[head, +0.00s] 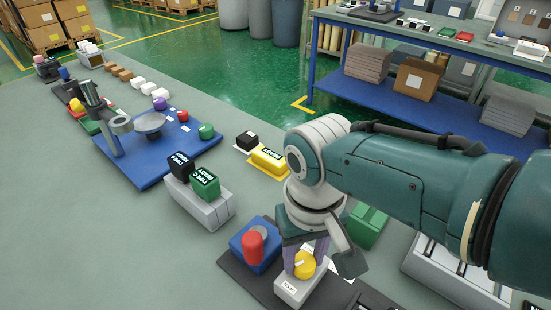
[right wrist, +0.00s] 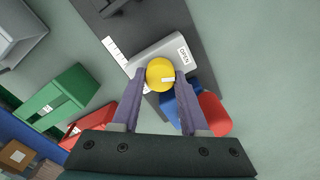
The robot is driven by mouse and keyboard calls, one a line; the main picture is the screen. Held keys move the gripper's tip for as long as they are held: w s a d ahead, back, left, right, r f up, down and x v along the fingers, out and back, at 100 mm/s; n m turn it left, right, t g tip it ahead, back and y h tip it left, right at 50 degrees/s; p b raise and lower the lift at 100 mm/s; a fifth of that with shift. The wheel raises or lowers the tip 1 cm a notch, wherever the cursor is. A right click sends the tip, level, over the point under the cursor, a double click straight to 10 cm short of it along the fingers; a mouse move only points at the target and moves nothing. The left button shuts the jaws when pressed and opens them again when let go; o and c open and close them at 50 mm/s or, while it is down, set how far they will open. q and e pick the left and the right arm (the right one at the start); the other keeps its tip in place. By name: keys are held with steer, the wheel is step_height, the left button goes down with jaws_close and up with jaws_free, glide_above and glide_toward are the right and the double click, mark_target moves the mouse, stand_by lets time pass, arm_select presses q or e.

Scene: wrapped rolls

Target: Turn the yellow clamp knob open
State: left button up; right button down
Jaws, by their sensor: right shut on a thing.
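The yellow clamp knob (head: 304,264) sits on top of a light grey block (head: 296,291) with a white label on its front. The knob carries a white pointer mark. In the right wrist view the knob (right wrist: 160,74) lies between the purple fingers of my right gripper (right wrist: 160,78), which is shut on it from both sides. The label beside it in that view reads "OPEN", and the white mark points toward that label's side. In the head view my right gripper (head: 305,254) comes down on the knob from above. My left gripper is not in view.
A blue block with a red cylinder (head: 252,247) stands close left of the knob. Behind are a grey holder with green and black blocks (head: 205,185) and a green box (head: 366,225). A blue board (head: 140,165) lies farther left. The table's left front is clear.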

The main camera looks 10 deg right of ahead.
mark_target(303, 259)
steer(key=n, duration=0.4)
steer(key=shift+n, duration=0.3)
steer(key=shift+a, duration=0.1)
stand_by(0.4)
steer(key=shift+c, duration=2.1)
jaws_free()
step_height(303, 259, up, 9)
steer(key=p, duration=0.5)
steer(key=shift+r+p, duration=0.15)
steer(key=shift+p, duration=0.2)
steer(key=shift+r, duration=0.3)
